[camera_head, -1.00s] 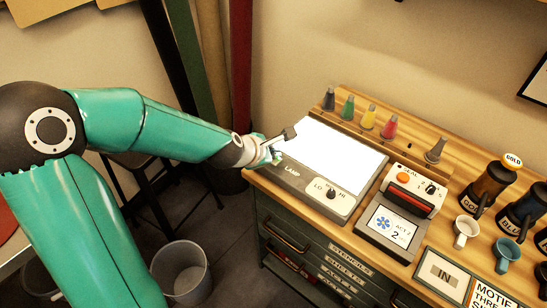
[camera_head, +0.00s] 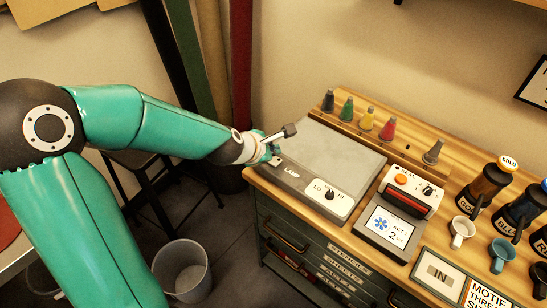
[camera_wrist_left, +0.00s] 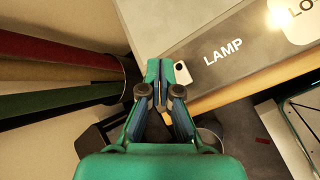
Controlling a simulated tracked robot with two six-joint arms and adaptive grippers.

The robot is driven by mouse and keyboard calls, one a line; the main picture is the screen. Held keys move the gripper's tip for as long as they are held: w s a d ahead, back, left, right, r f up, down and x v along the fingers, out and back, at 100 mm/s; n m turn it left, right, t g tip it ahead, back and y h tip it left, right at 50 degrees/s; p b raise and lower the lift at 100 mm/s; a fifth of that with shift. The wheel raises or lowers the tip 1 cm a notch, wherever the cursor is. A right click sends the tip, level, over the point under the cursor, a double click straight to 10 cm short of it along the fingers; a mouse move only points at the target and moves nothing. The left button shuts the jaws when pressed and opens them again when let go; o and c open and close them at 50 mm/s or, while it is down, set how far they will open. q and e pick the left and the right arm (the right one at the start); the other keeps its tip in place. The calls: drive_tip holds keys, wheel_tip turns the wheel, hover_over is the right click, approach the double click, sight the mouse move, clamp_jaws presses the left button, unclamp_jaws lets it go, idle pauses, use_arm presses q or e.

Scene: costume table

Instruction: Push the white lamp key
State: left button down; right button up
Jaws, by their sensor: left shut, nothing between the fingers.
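The light box (camera_head: 335,150) lies at the left end of the wooden bench, its top panel grey and unlit. The word LAMP is printed on its front strip, beside a knob (camera_head: 329,194) marked LO and HI. In the left wrist view the white lamp key (camera_wrist_left: 183,73) is a small pale square with a dark dot, left of the word LAMP. My left gripper (camera_wrist_left: 158,78) is shut and empty, its fingertips right beside the key and partly overlapping its left edge in the picture. I cannot tell whether they touch it. My left gripper also shows in the head view (camera_head: 274,155).
A printer-like device with an orange button (camera_head: 401,180) stands right of the light box. Coloured cones (camera_head: 367,118) line the back rack. Mugs (camera_head: 462,231) and dark jars (camera_head: 484,187) stand at the right. A bin (camera_head: 181,270) is on the floor.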

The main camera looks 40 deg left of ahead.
wheel_tip(320, 180, up, 6)
drive_tip(key=p, duration=0.5)
drive_tip(key=shift+f, duration=0.15)
idle(0.3)
